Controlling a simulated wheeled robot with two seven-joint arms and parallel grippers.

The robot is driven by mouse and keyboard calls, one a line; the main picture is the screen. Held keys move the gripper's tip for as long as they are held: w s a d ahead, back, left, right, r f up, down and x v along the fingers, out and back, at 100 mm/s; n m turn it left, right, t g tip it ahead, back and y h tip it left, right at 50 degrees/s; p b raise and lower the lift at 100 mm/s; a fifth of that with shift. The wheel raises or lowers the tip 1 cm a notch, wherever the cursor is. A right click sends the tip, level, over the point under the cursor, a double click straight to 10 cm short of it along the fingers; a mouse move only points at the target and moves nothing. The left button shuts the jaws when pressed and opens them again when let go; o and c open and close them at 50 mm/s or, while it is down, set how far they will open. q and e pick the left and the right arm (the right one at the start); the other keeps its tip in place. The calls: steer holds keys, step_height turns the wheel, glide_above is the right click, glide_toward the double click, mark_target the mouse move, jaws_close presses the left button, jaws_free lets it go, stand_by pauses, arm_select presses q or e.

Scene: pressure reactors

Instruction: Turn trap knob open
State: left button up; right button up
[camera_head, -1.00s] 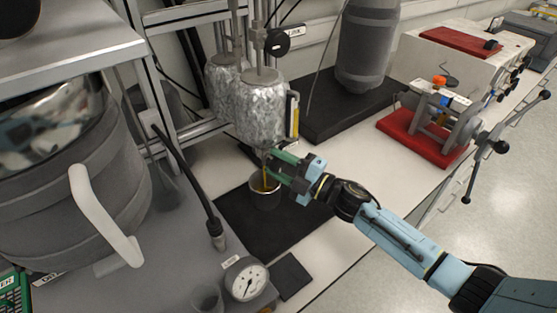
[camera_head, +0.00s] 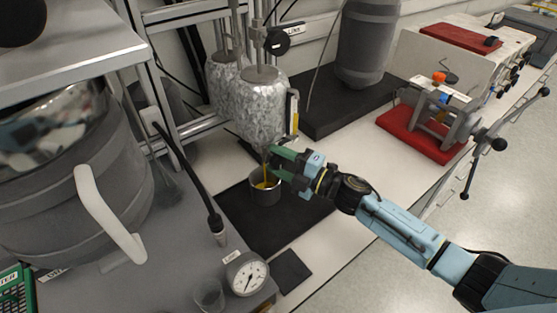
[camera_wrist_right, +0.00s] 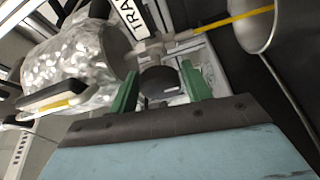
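The foil-wrapped trap vessel (camera_head: 258,112) hangs above a metal cup (camera_head: 265,197). A yellow stream (camera_head: 265,173) runs from its bottom outlet into the cup, and yellow liquid shows inside. In the right wrist view the stream (camera_wrist_right: 225,22) leaves the outlet near a label reading "TRA", partly cut off. The dark round trap knob (camera_wrist_right: 160,82) sits between the green fingers of my right gripper (camera_wrist_right: 160,88), which seem to touch it on both sides. In the head view my right gripper (camera_head: 276,163) is at the vessel's bottom, hiding the knob. My left gripper is out of view.
The cup stands on a black mat (camera_head: 290,222). A pressure gauge (camera_head: 247,275) and a glass beaker (camera_head: 208,295) are at the front. A large grey vessel (camera_head: 75,195) fills the left. A red-based device (camera_head: 420,138) stands at the right.

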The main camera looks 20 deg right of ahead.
steer(key=shift+o, duration=1.1)
steer(key=b+v, duration=0.2)
steer(key=v, duration=1.1)
steer(key=shift+s+d, duration=0.15)
